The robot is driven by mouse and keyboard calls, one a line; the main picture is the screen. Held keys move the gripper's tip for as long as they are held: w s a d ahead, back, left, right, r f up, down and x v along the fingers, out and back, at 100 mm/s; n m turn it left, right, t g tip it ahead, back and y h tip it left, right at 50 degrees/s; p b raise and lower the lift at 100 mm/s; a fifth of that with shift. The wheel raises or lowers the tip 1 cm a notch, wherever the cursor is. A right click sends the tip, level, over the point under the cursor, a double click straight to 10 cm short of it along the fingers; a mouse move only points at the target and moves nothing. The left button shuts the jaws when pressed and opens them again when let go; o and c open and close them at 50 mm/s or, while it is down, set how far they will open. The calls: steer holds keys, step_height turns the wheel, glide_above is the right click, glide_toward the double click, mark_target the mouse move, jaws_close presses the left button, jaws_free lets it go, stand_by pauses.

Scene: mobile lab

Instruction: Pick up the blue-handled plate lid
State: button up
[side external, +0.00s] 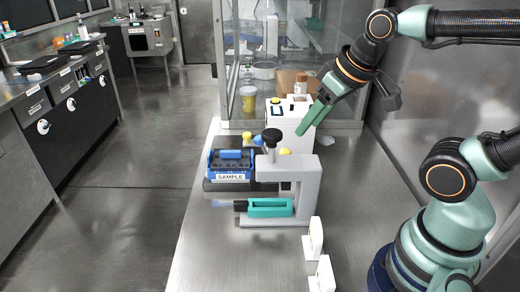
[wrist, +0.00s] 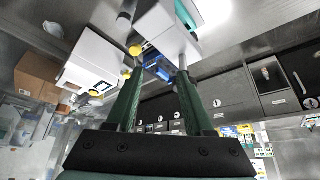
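The plate lid with its blue handle (side external: 231,154) sits on a blue rack labelled SAMPLE on the bench, left of the grey press-like device. The lid is dark with several raised knobs. My gripper (side external: 301,132) is up and to the right of it, above the bench near the white box, its green fingers slanting down to the left. In the wrist view the two fingers are apart with nothing held between them, so my gripper (wrist: 158,60) is open. Blue parts of the rack or lid (wrist: 155,66) show between the fingers, partly hidden by them.
A grey device (side external: 310,180) with a black knob and teal part stands right of the rack. A white box (side external: 292,108) stands behind it. Two white upright pieces (side external: 316,238) stand at front right. A glass enclosure (side external: 245,60) is at the back. The front-left bench is clear.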

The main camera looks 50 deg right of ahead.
steer(key=n+g, duration=0.6)
steer(key=n, duration=0.3)
glide_above(230, 151)
step_height(230, 151, down, 6)
steer(key=f, duration=0.6)
steer(key=shift+d, duration=0.25)
steer(key=shift+a+f, duration=0.2)
steer(key=shift+f, duration=2.4)
jaws_close()
